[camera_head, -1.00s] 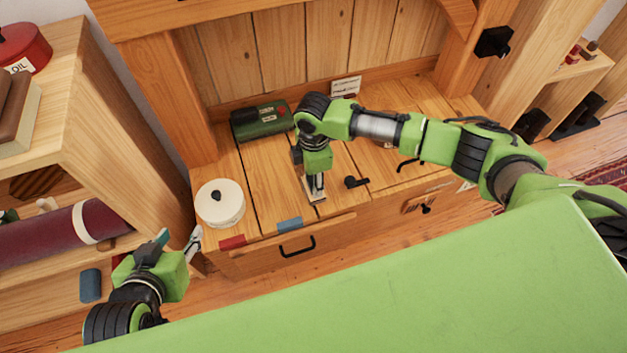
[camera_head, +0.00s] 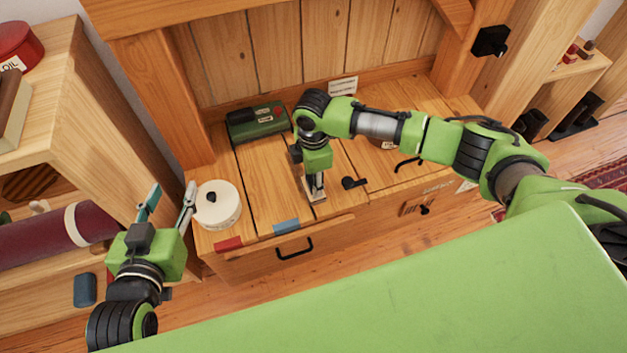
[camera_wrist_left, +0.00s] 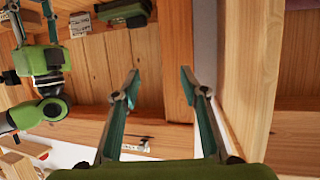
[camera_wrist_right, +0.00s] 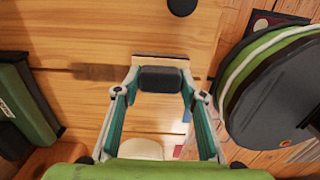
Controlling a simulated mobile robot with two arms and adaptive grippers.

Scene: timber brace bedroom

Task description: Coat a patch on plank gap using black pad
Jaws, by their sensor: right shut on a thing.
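My right gripper (camera_head: 315,189) is over the middle of the plank bench top (camera_head: 268,190). In the right wrist view, my right gripper (camera_wrist_right: 160,85) is shut on the black pad (camera_wrist_right: 162,78), which has a thin wooden edge. The pad is at the plank gap (camera_wrist_right: 205,78); I cannot tell whether it touches the wood. A dark brown patch (camera_wrist_right: 95,72) lies along the gap beside the pad. My left gripper (camera_head: 172,195) is open and empty, left of the bench; it also shows in the left wrist view (camera_wrist_left: 160,75).
A white round pot (camera_head: 222,212) with a black knob stands at the bench's left edge, close to my left gripper. A green box (camera_head: 257,124) stands behind. Red (camera_head: 229,244) and blue (camera_head: 286,226) patches mark the front edge. A shelf (camera_head: 95,120) stands left.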

